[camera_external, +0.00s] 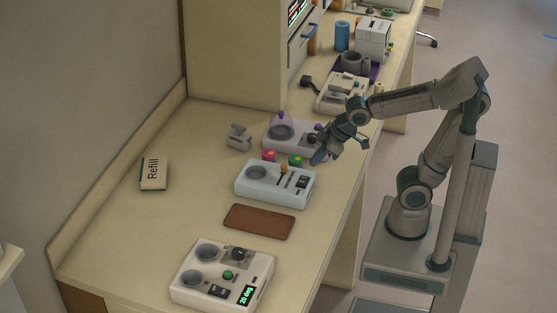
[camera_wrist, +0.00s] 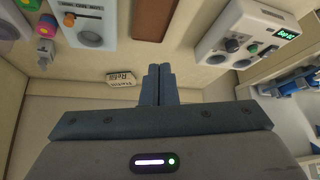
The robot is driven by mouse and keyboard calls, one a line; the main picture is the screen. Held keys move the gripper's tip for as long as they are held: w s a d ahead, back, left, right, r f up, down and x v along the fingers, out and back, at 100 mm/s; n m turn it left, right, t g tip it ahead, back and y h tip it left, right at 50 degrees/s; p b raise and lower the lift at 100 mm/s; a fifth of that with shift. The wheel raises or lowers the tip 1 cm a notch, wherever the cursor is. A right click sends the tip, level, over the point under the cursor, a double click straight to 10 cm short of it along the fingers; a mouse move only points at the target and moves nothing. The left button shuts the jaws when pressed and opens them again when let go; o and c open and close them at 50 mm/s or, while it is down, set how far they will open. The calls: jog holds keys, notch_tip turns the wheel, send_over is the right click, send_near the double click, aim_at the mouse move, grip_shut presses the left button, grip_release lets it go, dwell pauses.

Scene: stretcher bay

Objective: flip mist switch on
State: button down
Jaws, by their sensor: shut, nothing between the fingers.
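Several control units stand on the counter, and I cannot read which one bears the mist switch. A pale blue unit (camera_external: 262,193) has a round grey dial, an orange-tipped lever (camera_external: 284,169) and a black rocker switch (camera_external: 302,182); it also shows at the upper left of the wrist view (camera_wrist: 92,14). A white unit (camera_external: 255,267) in front has two round wells, a black knob, a green button, a dark rocker (camera_external: 219,292) and a green display. My gripper (camera_external: 318,158) is shut and empty, above the counter just behind the pale blue unit's right end.
A brown mat (camera_external: 259,222), a refill box (camera_external: 153,174) and a grey object (camera_external: 238,137) lie on the counter. The left side is mostly clear.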

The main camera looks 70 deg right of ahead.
jog(key=s+d+r+m+g+h+p, duration=0.2)
jog(key=s+d+r+m+p, duration=0.2)
jog(key=s+d+p, duration=0.45)
jog(key=g+y+b, duration=0.2)
jog(key=g+b, duration=0.2)
jog(key=b, duration=1.1)
send_over(301, 183)
jog(key=d, duration=0.3)
notch_tip(301, 183, down, 8)
jog(key=shift+f, duration=0.4)
jog(key=f, duration=0.4)
jog(key=a+f, duration=0.1)
jog(key=f, duration=0.4)
jog(key=a+f, duration=0.1)
jog(key=f, duration=0.3)
jog(key=shift+f+p, duration=0.3)
jog(key=shift+p, duration=0.1)
jog(key=shift+f, duration=0.1)
jog(key=shift+a, duration=0.1)
